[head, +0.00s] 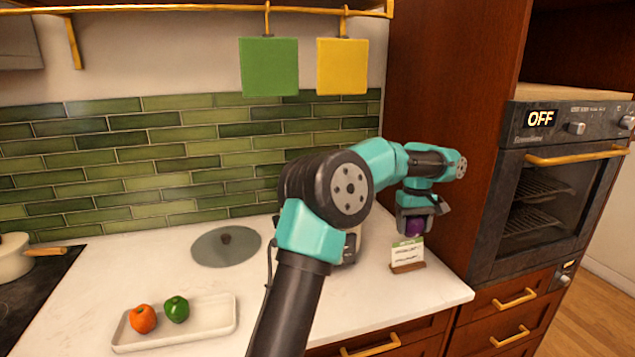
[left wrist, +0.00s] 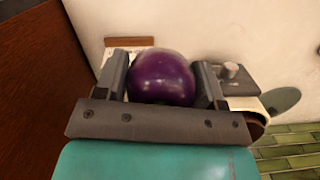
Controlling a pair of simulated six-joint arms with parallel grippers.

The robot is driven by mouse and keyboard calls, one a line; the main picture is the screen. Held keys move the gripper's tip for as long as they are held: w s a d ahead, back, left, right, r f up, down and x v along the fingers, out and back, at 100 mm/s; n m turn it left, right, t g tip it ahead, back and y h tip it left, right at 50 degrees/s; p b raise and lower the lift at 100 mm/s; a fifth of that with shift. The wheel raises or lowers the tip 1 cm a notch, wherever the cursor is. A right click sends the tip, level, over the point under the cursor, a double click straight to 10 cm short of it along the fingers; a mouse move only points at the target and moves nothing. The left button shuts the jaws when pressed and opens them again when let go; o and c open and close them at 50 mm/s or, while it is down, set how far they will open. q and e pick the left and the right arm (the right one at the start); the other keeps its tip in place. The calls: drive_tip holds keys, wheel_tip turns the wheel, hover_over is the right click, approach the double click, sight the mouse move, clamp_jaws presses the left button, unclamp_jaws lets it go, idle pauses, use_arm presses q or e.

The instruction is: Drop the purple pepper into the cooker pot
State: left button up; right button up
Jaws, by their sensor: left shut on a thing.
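The purple pepper (head: 414,226) is held in my left gripper (head: 412,231), above the right end of the counter, just over a small card stand. In the left wrist view the round, glossy purple pepper (left wrist: 162,77) sits between the two fingers of the left gripper (left wrist: 165,84). A pale, rounded cooker pot (left wrist: 248,104) shows partly behind the right finger there, with a dark grey block and knob beside it. In the head view my left arm hides most of it. The right gripper is not in view.
A white tray (head: 222,328) holds an orange pepper (head: 143,319) and a green pepper (head: 176,309). A glass lid (head: 226,258) lies on the counter. A cream pan (head: 12,262) stands on the hob. The card stand (head: 407,254) is below my gripper. An oven (head: 560,190) is at right.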

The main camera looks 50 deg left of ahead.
use_arm(q)
drive_tip(key=s+a+r+n+t, duration=0.1)
drive_tip(key=s+a+n, duration=0.1)
drive_tip(key=a+n, duration=0.7)
drive_tip(key=s+a+r+n+t, duration=0.1)
drive_tip(key=a+n, duration=0.9)
drive_tip(key=a, duration=1.4)
drive_tip(key=shift+s+a+r, duration=0.4)
drive_tip(key=shift+s+r, duration=0.05)
drive_tip(key=shift+r, duration=0.3)
wheel_tip(320, 180, down, 6)
drive_tip(key=o, duration=1)
drive_tip(key=shift+o, duration=0.2)
wheel_tip(320, 180, up, 7)
drive_tip(key=s, duration=0.1)
drive_tip(key=shift+a+r, duration=0.2)
drive_tip(key=shift+a, duration=0.05)
